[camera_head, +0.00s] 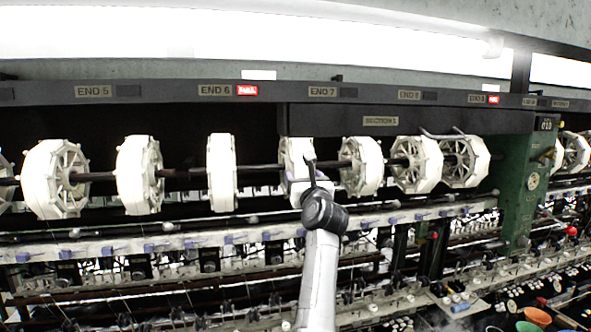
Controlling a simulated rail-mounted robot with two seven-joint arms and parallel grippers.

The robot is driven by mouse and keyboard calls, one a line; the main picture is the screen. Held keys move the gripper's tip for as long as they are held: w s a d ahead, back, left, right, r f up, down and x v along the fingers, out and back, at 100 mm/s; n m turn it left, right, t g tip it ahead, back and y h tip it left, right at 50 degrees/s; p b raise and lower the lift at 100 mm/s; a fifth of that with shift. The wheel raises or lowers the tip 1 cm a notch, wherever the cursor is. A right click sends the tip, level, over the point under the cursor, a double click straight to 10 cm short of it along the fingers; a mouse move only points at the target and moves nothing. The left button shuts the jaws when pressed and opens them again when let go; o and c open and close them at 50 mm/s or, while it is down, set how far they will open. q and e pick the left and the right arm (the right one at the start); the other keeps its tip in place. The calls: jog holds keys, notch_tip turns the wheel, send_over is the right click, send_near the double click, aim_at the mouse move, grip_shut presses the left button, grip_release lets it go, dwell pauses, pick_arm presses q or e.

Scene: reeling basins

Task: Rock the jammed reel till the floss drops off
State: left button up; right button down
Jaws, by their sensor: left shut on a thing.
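A row of white, many-sided reels hangs on a dark horizontal shaft across the machine. My left gripper (312,178) is at the narrow white reel (292,150) near the middle, just below and left of the END 7 label. It is shut on that reel's near side, and my arm and wrist hide the reel's lower right part. Any floss on this reel is too small to make out. My right gripper is not in view.
Other reels flank it closely: a narrow one (221,172) on the left and a wider one (362,167) on the right. Red lamps are lit beside END 6 (247,91) and farther right (494,99). A green post (520,190) stands at right. A pale rail (180,243) runs below the reels.

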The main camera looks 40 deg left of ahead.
pick_arm(q)
jog(key=shift+s+f+b, duration=0.1)
jog(key=shift+f+b, duration=0.25)
jog(key=shift+f, duration=0.05)
dwell(0.7)
jog(key=o, duration=1.1)
jog(key=shift+f, duration=0.1)
jog(key=shift+d, duration=0.1)
jog(key=shift+c, duration=0.2)
jog(key=shift+d+f, duration=0.1)
jog(key=shift+d, duration=0.05)
jog(key=b+v, duration=0.6)
jog(key=v, duration=0.6)
jog(key=shift+s+d+b, duration=0.2)
jog(key=shift+s+b, duration=0.05)
jog(key=shift+b, duration=0.15)
